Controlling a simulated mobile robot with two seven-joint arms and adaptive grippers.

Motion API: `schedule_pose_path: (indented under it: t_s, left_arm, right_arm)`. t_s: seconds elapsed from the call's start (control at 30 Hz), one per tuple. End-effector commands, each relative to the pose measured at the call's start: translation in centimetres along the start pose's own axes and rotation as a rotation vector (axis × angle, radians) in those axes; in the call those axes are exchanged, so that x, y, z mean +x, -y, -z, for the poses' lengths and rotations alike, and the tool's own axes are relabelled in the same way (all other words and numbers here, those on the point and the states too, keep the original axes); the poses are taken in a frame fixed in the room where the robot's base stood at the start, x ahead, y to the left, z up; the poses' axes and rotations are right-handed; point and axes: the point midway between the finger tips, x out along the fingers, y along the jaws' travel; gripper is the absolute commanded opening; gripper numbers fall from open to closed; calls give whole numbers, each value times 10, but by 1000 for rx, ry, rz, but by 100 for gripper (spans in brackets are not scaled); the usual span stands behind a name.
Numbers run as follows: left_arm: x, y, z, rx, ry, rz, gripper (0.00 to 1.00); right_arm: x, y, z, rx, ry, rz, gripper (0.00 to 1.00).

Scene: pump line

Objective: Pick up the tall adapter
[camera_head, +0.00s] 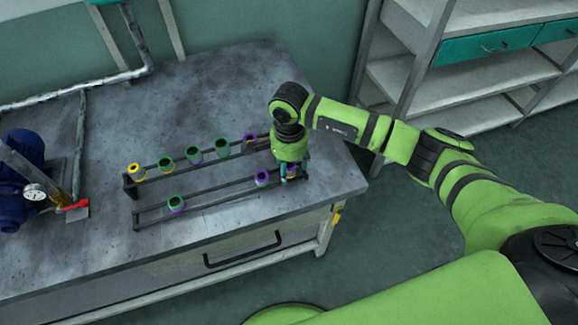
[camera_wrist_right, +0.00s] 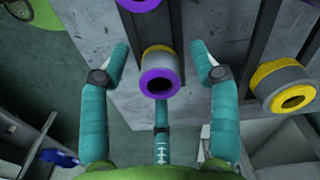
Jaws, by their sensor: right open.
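My right gripper (camera_head: 291,168) points down over the right end of the rack's front rail. In the wrist view its teal fingers (camera_wrist_right: 161,58) are open, one on each side of an adapter (camera_wrist_right: 161,72) with a purple near rim, a grey body and a yellow band. I see gaps between the fingers and this adapter. In the head view the gripper partly hides it. Which adapter is the tall one I cannot tell for sure. My left gripper is not in view.
The black rack (camera_head: 218,203) holds several other adapters in two rows. A purple-rimmed one (camera_head: 262,178) stands just left of the gripper; a yellow-rimmed one (camera_wrist_right: 284,87) is close by. A blue pump (camera_head: 20,185) stands at the left. The table's (camera_head: 230,85) back is clear.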

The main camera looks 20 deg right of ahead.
Motion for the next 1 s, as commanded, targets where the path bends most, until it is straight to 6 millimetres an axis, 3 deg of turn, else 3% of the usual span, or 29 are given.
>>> schedule_pose_path:
  t_s: [0.07,0.17,0.2,0.23,0.67,0.83,0.97,1.0]
  left_arm:
    - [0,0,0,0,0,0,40]
    - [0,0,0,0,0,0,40]
    - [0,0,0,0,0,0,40]
    - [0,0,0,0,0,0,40]
    - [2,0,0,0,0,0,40]
    - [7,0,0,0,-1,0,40]
    - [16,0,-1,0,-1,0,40]
    - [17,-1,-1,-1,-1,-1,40]
  right_arm:
    - [0,0,0,0,0,0,62]
    - [0,0,0,0,0,0,26]
    - [0,0,0,0,0,0,10]
    - [0,0,0,0,0,1,3]
    - [-4,1,0,0,0,2,3]
    - [-19,1,0,-1,-1,5,3]
    - [-43,2,1,-2,-3,6,3]
    - [-46,-9,9,3,-5,2,3]
